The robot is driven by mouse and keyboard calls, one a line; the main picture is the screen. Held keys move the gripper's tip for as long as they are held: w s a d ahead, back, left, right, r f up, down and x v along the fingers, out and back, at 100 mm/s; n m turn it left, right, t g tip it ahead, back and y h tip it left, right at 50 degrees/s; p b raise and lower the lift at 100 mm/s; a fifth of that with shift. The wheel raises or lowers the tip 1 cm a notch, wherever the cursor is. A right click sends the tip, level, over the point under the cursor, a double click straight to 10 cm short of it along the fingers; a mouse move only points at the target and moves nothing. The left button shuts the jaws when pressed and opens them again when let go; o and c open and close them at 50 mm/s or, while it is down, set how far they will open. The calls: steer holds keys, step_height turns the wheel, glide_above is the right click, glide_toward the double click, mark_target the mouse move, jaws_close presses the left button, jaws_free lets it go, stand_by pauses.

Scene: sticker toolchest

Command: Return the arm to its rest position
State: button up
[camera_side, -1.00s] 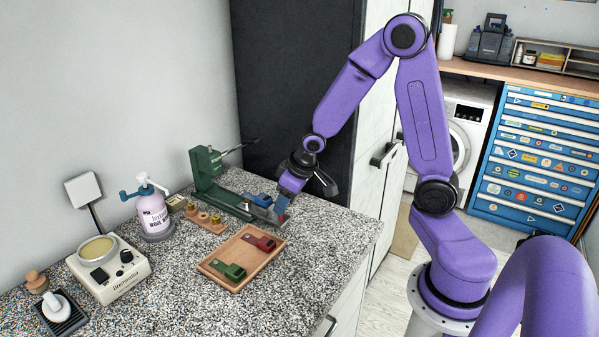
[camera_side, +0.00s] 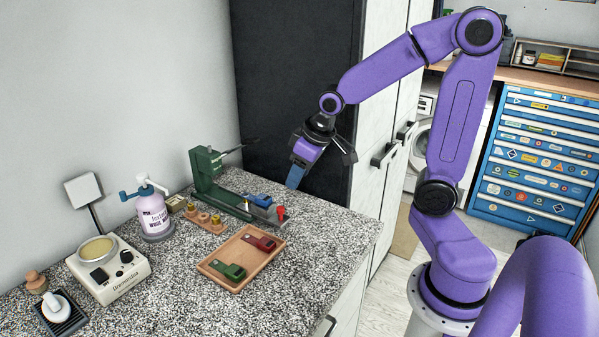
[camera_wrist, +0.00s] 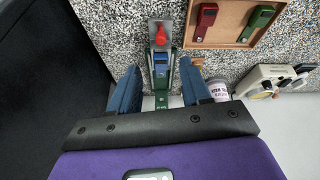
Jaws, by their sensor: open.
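My gripper (camera_side: 298,176) is raised above the counter's back right part, clear of the things below it. In the wrist view its two blue fingers (camera_wrist: 163,92) stand apart with nothing held between them. Below it on the counter is a green machine (camera_side: 208,180) with an upright post and a long base. A blue block (camera_side: 259,200) sits on the base, and a red piece (camera_side: 281,212) is at its near end. The wrist view also shows the blue block (camera_wrist: 161,66) and the red piece (camera_wrist: 160,37).
A wooden tray (camera_side: 222,281) with a red and a green piece lies in front of the machine. A dark cabinet side (camera_side: 290,90) is behind.

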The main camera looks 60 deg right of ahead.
steer(key=s+a+n+g, duration=0.1)
steer(key=s+a+n, duration=0.2)
steer(key=s, duration=0.4)
steer(key=s+a+f+n+g, duration=0.1)
steer(key=s+a+n+g, duration=0.1)
steer(key=s+a+n, duration=0.2)
steer(key=s+a+n+g, duration=0.1)
steer(key=s+a+n, duration=0.2)
steer(key=s, duration=0.7)
steer(key=shift+s+a+f+n, duration=0.15)
steer(key=shift+s+a+n, duration=0.2)
steer(key=shift+a, duration=0.4)
